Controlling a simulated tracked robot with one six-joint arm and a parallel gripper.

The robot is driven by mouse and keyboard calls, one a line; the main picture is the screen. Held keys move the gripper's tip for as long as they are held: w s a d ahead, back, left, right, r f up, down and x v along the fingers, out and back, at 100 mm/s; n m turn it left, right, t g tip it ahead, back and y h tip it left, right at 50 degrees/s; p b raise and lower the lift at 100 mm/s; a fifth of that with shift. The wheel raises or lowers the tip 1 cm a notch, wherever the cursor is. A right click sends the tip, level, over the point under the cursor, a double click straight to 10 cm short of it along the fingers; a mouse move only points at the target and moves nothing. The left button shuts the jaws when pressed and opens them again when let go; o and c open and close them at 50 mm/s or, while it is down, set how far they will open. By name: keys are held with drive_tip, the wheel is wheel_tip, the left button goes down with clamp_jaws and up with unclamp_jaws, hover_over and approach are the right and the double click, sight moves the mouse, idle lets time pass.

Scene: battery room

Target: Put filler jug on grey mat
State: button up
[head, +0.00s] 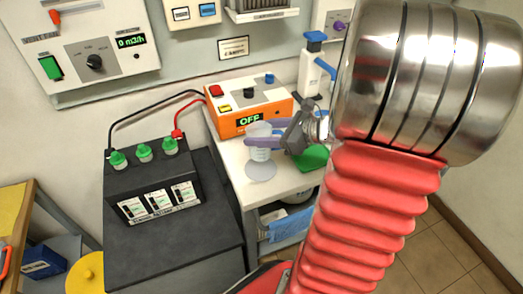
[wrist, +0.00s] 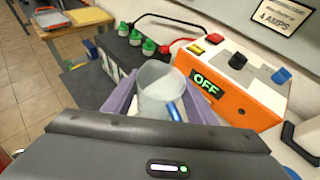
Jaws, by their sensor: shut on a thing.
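The filler jug (head: 260,154) is a clear, pale vessel held upright between the purple fingers of my gripper (head: 262,141). In the wrist view the jug (wrist: 158,82) shows its open rim and a blue part on its near side. The fingers close on it from both sides. The grey mat (head: 261,174) is a small round patch on the white bench top, and the jug's lower end is directly over it in the head view. I cannot tell whether the jug touches the mat.
An orange box (head: 250,103) reading OFF stands just behind the jug. A green mat (head: 313,158) lies to the right, with a white and blue bottle (head: 313,68) behind. A black battery (head: 150,190) with green caps and cables stands to the left.

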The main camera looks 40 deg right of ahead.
drive_tip(key=shift+f, duration=1)
drive_tip(key=shift+f, duration=0.1)
drive_tip(key=shift+f, duration=1.95)
drive_tip(key=shift+f, duration=0.1)
drive_tip(key=o, duration=1.2)
drive_tip(key=v, duration=1.2)
